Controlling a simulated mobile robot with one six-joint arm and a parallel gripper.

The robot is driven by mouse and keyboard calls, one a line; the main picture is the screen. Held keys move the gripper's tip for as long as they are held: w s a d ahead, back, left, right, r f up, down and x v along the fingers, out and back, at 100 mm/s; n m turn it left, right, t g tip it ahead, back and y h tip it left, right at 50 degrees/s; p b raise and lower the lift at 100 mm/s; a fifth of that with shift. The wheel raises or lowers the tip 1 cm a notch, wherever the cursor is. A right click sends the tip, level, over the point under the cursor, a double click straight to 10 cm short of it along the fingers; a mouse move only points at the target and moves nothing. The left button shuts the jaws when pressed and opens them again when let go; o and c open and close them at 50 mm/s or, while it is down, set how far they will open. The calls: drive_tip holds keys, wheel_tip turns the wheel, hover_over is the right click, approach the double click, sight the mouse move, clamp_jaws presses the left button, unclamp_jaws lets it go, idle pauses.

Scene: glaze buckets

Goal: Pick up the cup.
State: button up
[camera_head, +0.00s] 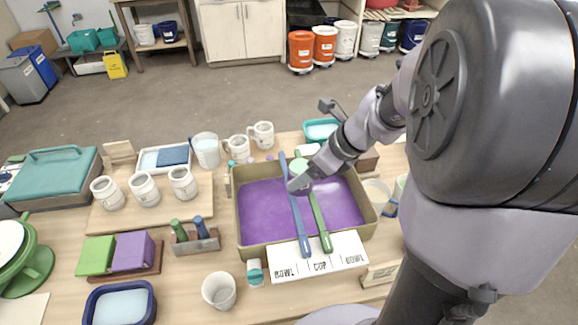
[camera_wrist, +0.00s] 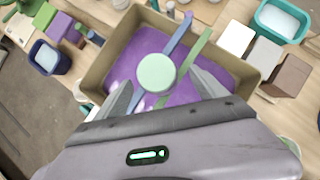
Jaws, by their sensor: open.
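A pale green, round-topped thing, perhaps the cup, shows between the fingers of my gripper (camera_wrist: 160,78) in the wrist view (camera_wrist: 156,72). Part of it shows beside my gripper (camera_head: 299,184) in the head view (camera_head: 302,167). It is over the tub of purple glaze (camera_head: 258,212); I cannot tell whether it touches the glaze or the sticks. My gripper is open, with one finger on each side of it. A plain white cup (camera_head: 219,290) stands at the front.
A blue stick (camera_head: 298,215) and a green stick (camera_head: 320,220) lie across the tub. A white card (camera_head: 318,258) reading BOWL, CUP, BOWL lies before it. A pitcher (camera_head: 206,150) and a small teal-topped jar (camera_head: 255,272) stand close by.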

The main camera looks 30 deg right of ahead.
drive_tip(key=b+x, duration=0.1)
drive_tip(key=x, duration=0.2)
drive_tip(key=shift+w+a+f, duration=0.1)
drive_tip(key=shift+a+f, duration=0.1)
drive_tip(key=shift+f, duration=0.15)
drive_tip(key=shift+r, duration=0.2)
clamp_jaws()
